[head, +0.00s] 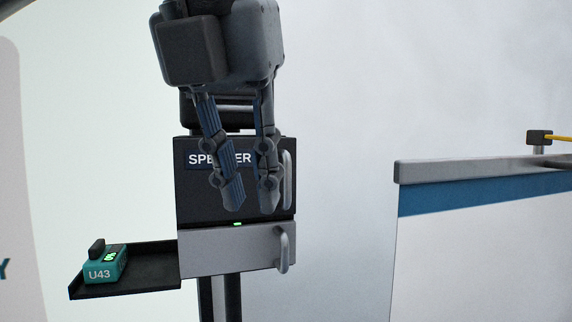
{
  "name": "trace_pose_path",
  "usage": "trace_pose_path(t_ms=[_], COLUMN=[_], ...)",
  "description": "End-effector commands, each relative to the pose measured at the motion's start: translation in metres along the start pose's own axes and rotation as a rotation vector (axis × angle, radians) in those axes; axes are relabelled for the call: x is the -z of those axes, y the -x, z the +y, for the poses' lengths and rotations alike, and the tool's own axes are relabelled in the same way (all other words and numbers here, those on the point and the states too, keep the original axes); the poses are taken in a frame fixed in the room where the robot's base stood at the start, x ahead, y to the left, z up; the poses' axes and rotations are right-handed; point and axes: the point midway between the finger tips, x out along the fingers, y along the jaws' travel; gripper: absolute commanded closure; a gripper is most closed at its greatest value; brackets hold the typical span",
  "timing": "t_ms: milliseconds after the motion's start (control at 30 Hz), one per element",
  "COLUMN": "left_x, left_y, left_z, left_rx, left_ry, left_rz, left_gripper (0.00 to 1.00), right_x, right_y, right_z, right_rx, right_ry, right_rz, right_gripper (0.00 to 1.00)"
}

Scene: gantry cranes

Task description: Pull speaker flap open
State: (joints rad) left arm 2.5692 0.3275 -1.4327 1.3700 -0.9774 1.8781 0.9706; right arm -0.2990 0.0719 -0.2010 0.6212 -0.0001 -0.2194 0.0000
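The black speaker flap (198,199), with a partly covered label reading "SPE…ER", is the upper front of a post-mounted box and looks closed. Its upright grey handle (287,180) is at its right edge. My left gripper (251,205) hangs down in front of the flap, fingers apart, with nothing seen between them. The fingers cover part of the label and the flap's middle. The fingertips are just left of the handle; I cannot tell how far in front they are. My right gripper is not in view.
Below the flap is a grey panel (215,253) with its own upright handle (282,250). A black tray (152,265) juts out left, bearing a teal device (105,266) marked U43. At right stands a counter (480,172) with a blue band. Space between box and counter looks clear.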

Motion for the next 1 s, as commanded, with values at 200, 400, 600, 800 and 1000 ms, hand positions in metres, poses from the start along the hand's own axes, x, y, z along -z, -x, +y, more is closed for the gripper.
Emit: trace_pose_path(t_ms=[200,400,600,800,1000], left_x=[-0.045,-0.083,-0.096,-0.095,-0.094], left_y=[-0.013,-0.029,-0.044,-0.051,-0.052], left_z=[-0.002,-0.004,-0.004,-0.004,-0.004], left_rx=[0.000,0.002,0.001,0.003,0.003], left_ry=[0.000,0.000,-0.005,-0.002,-0.002], left_rz=[0.005,0.005,0.003,0.001,0.001], left_gripper=[0.80,0.80,0.80,0.80,0.80], right_x=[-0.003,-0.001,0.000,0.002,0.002], right_y=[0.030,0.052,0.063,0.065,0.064], right_z=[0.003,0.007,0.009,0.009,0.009], right_rx=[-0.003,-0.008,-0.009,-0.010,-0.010], right_ry=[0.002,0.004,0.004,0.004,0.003], right_rz=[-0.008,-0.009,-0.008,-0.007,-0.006], right_gripper=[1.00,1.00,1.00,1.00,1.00])
